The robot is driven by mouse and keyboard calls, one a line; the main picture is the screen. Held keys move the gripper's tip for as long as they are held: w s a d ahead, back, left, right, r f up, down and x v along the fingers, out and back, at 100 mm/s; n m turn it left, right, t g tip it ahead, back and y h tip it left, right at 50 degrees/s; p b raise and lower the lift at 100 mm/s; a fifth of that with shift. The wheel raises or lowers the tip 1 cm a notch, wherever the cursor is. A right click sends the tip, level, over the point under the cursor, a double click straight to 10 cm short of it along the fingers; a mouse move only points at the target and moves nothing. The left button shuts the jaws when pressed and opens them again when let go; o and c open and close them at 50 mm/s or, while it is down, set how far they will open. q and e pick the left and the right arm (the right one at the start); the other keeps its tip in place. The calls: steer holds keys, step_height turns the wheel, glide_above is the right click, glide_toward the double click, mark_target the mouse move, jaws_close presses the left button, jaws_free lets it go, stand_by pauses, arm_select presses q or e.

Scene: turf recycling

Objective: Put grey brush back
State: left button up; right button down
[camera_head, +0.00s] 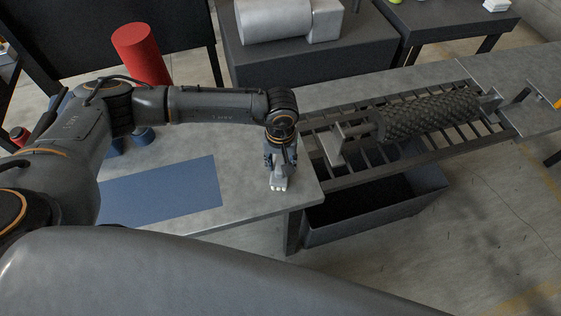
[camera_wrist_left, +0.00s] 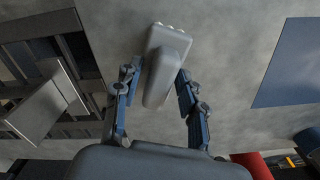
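The grey brush (camera_head: 279,182) stands or lies on the grey table near its right edge, with white bristle tufts at its front. In the left wrist view the brush (camera_wrist_left: 165,60) has its broad head toward the top and its narrower handle between my fingers. My left gripper (camera_head: 279,160) points down right over the brush. In the wrist view its two fingers (camera_wrist_left: 157,85) are apart on either side of the handle, with visible gaps. The handle is partly hidden in the head view. My right gripper is not in view.
A blue mat (camera_head: 165,192) lies left of the brush. A red cylinder (camera_head: 141,53) stands at the back left. A slatted rack with a dark textured roller (camera_head: 428,115) is at the right, above a dark bin (camera_head: 375,212). The table around the brush is clear.

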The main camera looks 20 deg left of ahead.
mark_target(281, 162)
arm_select(q)
steer(key=shift+r, duration=0.3)
step_height(281, 162, up, 12)
steer(key=b, duration=0.3)
steer(key=shift+f+b, duration=0.15)
steer(key=shift+b, duration=0.15)
stand_by(0.3)
